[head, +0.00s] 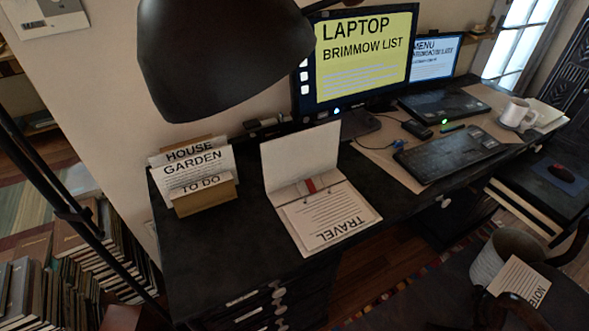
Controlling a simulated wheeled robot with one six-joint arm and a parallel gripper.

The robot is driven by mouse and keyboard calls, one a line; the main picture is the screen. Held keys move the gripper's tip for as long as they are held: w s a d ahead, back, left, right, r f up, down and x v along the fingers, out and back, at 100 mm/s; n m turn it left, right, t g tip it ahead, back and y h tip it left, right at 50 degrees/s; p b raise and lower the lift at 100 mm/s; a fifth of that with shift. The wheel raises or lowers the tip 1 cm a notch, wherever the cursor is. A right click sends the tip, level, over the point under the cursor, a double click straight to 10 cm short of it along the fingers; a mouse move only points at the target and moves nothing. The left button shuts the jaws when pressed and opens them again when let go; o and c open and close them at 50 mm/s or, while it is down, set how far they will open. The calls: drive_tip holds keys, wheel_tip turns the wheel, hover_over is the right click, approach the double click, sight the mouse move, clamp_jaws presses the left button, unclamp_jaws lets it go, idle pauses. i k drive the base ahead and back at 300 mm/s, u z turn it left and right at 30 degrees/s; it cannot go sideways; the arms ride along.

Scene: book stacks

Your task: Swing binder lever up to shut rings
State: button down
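The binder (322,233) lies open on the dark desk in the head view. Its white cover (305,158) stands up at the back, and a sheet headed TRAVEL lies on the near side, its heading upside down. A metal ring mechanism runs across the fold. The red lever (310,185) is at the middle of this mechanism. The lever is too small here to tell its exact angle, and I cannot tell whether the rings are open or closed. I see no part of my gripper that I can be sure of.
A large dark lamp shade (215,55) hangs over the desk's back left. A card holder (206,198) stands left of the binder. To the right are a monitor (360,60), keyboard (452,152) and mug (515,113). Bare desk (225,255) lies in front of the holder.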

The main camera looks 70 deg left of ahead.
sight(310, 186)
drive_tip(key=u, duration=0.7)
drive_tip(key=i, duration=0.85)
drive_tip(key=u, duration=0.8)
